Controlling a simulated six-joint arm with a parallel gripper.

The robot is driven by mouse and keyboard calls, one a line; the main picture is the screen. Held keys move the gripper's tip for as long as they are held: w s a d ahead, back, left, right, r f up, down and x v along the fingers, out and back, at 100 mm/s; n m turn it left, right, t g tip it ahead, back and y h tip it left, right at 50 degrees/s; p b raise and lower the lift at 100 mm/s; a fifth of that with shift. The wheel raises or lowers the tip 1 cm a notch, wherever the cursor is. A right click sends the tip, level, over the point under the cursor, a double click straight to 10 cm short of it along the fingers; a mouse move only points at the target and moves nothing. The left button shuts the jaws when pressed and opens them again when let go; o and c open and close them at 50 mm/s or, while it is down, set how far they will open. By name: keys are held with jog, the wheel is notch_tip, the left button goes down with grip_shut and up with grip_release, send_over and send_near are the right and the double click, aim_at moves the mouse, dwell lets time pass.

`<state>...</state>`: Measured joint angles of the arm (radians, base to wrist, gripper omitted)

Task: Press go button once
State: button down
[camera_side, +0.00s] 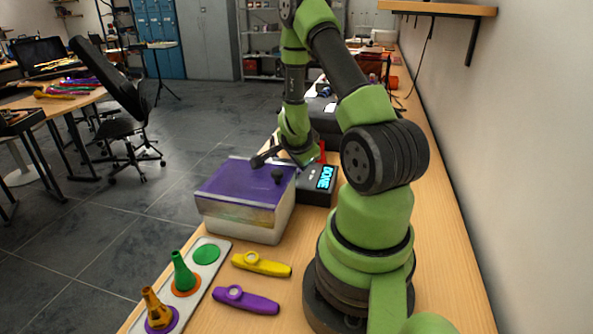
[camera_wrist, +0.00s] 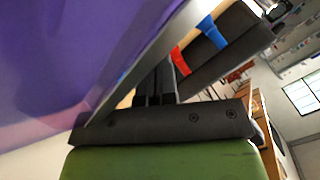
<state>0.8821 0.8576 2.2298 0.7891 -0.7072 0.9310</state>
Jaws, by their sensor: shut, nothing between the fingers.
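A dark device (camera_side: 316,186) stands on the bench behind and to the right of the purple-topped box, partly hidden by my arm. I cannot make out a go button for certain. My gripper (camera_side: 268,163) is over the purple lid of the box in the side view, left of the device. In the wrist view my gripper (camera_wrist: 155,85) is shut and empty, beside a large purple surface.
The purple-topped box (camera_side: 240,217) stands close to the device. A yellow kazoo (camera_side: 262,265), a purple kazoo (camera_side: 246,300) and a grey tray (camera_side: 210,283) with green and orange cones lie in front. Red (camera_wrist: 179,62) and blue (camera_wrist: 211,31) parts show in the wrist view.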

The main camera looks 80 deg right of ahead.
jog(key=shift+s+a+r, duration=0.1)
jog(key=shift+s+r, duration=0.05)
jog(key=shift+r, duration=1.7)
jog(key=shift+r, duration=0.1)
jog(key=w+a+r+n+t+y, duration=0.3)
jog(key=w+a+r+n, duration=0.2)
jog(key=a+r, duration=0.3)
jog(key=w+a+r+n+t+y, duration=0.2)
jog(key=w+a+r+n+t, duration=0.15)
jog(key=a+r+n, duration=0.5)
jog(key=s+a+r+n+y, duration=0.2)
jog(key=s+a+n, duration=0.2)
jog(key=a, duration=0.3)
jog(key=s+a+r+n+y, duration=0.2)
jog(key=s+a+n, duration=0.2)
jog(key=s+a, duration=0.2)
jog(key=shift+s+a+y, duration=0.3)
jog(key=shift+s+a, duration=0.1)
jog(key=shift+a, duration=0.65)
